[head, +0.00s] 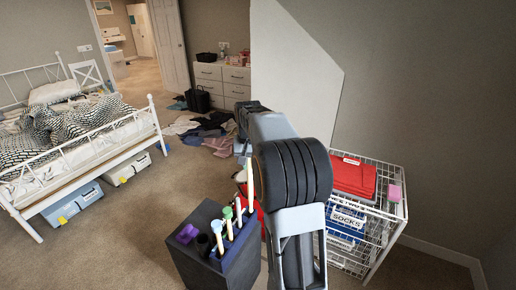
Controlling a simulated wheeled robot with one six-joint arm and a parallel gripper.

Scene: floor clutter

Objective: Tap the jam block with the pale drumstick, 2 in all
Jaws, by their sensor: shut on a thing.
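My gripper (243,143) is mostly hidden behind my own arm in the head view. A pale stick, the pale drumstick (250,186), hangs upright just below it, and my gripper is shut on it. The grip itself is hard to see. A small pink block (395,192), which looks like the jam block, sits at the right edge of the wire drawer rack's top. The drumstick is well to the left of this block and apart from it.
A dark box (192,258) holding several upright sticks with coloured heads stands in front. The wire rack (385,226) carries a red item (354,178) on top. A bed (78,178) is at left, clothes (205,130) lie behind.

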